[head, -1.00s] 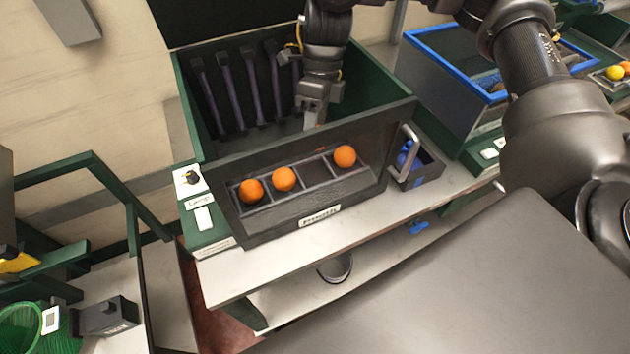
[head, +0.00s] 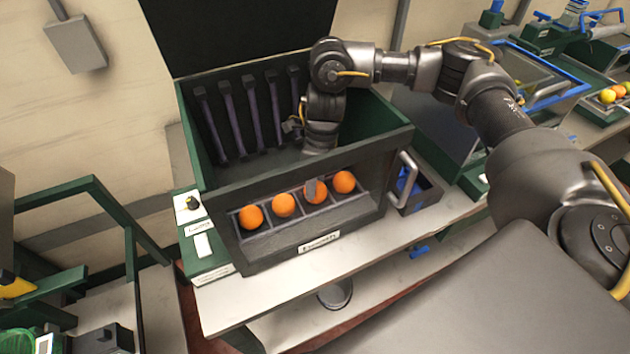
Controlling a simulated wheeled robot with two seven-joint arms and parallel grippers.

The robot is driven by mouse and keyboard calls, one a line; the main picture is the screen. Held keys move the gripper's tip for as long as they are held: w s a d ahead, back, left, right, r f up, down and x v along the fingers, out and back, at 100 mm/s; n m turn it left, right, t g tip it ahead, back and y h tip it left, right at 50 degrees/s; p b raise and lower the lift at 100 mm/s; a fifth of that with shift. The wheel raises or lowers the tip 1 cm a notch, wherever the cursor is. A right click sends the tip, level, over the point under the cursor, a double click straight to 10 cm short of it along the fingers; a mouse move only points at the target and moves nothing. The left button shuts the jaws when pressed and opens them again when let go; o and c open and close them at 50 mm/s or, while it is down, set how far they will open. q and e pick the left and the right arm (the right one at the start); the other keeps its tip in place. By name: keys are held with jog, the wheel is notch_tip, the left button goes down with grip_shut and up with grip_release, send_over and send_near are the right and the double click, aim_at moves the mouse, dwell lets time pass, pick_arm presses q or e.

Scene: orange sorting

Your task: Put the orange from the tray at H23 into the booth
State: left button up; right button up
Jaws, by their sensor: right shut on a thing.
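The booth (head: 228,187) is an open-topped box with green side walls and a dark front, labelled at its lower front edge. A row of compartments shows low at its front, with oranges at the first (head: 251,217), second (head: 284,205) and fourth (head: 344,182) places. My right arm reaches down into the booth from above. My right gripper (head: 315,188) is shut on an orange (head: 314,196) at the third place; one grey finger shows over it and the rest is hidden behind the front. I cannot tell whether this orange touches the compartment floor. My left gripper is out of view.
A dark bin with blue things (head: 408,186) stands right of the booth, beside the front's handle (head: 407,178). A switch panel (head: 190,207) is at the left. Several purple strips hang on the booth's back wall. Yellow and orange fruits (head: 609,95) lie far right.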

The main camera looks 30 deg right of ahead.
jog(key=shift+f, duration=0.2)
jog(key=shift+f, duration=0.15)
jog(key=o, duration=1)
jog(key=shift+r, duration=0.35)
jog(key=v, duration=1.1)
jog(key=shift+r+b, duration=0.35)
